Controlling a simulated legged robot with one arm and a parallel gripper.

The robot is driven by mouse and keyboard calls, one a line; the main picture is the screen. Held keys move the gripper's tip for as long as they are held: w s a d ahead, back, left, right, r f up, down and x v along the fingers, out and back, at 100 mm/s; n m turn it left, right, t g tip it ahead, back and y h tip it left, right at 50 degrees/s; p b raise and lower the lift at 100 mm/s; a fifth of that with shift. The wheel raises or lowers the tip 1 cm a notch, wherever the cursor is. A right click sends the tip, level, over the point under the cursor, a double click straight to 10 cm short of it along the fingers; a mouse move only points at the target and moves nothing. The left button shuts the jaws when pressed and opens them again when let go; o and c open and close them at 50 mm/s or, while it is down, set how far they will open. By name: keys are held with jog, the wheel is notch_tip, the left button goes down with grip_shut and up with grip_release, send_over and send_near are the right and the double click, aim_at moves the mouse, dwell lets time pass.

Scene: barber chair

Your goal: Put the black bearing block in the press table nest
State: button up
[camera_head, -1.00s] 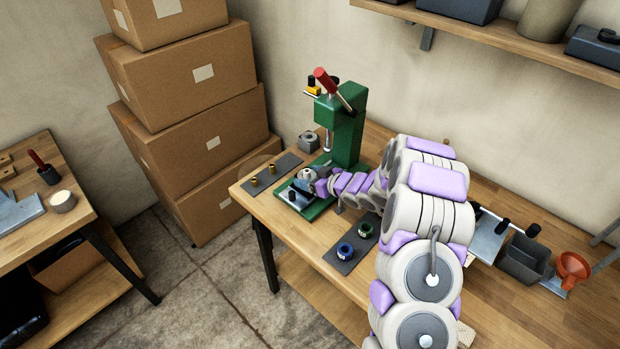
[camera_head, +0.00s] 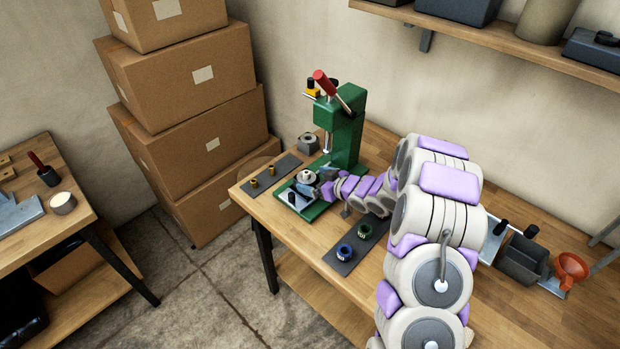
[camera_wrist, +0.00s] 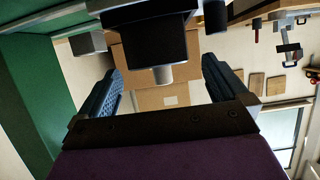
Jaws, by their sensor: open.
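The black bearing block (camera_wrist: 150,42) shows large in the wrist view, with a pale round boss on it. The wrist picture appears upside down. In the head view the block (camera_head: 305,180) stands on the press table (camera_head: 306,206), below the ram of the green press (camera_head: 345,125). Whether it is fully seated in the nest is too small to tell, and its underside is hidden. My gripper (camera_head: 322,186) is just right of the block. In the wrist view my gripper (camera_wrist: 160,88) has its fingers wide apart, with nothing held between them.
A dark mat with two brass rings (camera_head: 262,176) lies left of the press. Another mat (camera_head: 345,262) holds blue and green rings in front. A grey part (camera_head: 308,143) stands behind. A dark bin (camera_head: 522,260) and orange funnel (camera_head: 571,268) are at right.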

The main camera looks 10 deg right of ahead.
jog(key=s+d+r+m+g+h+p, duration=0.1)
jog(key=s+d+r+m+h, duration=0.1)
jog(key=s+d+r+h, duration=0.65)
jog(key=s+d+r+m+g+h, duration=0.1)
jog(key=s+r+m+g, duration=0.1)
jog(key=s+r, duration=0.3)
jog(key=s+d+r+m+g+h, duration=0.1)
jog(key=s+d+r+g, duration=0.1)
jog(key=s, duration=0.5)
jog(key=s+a+r+g+y, duration=0.1)
jog(key=s+a, duration=0.3)
jog(key=s, duration=0.6)
jog(key=s+a+r+m+g, duration=0.1)
jog(key=s+a+g, duration=0.3)
jog(key=s, duration=0.6)
jog(key=s+a+r+m+g+y, duration=0.1)
jog(key=s+a, duration=0.4)
jog(key=s, duration=0.5)
jog(key=shift+r+g+y, duration=0.35)
jog(key=shift+r+g, duration=0.45)
jog(key=shift+r, duration=0.05)
jog(key=shift+s, duration=0.1)
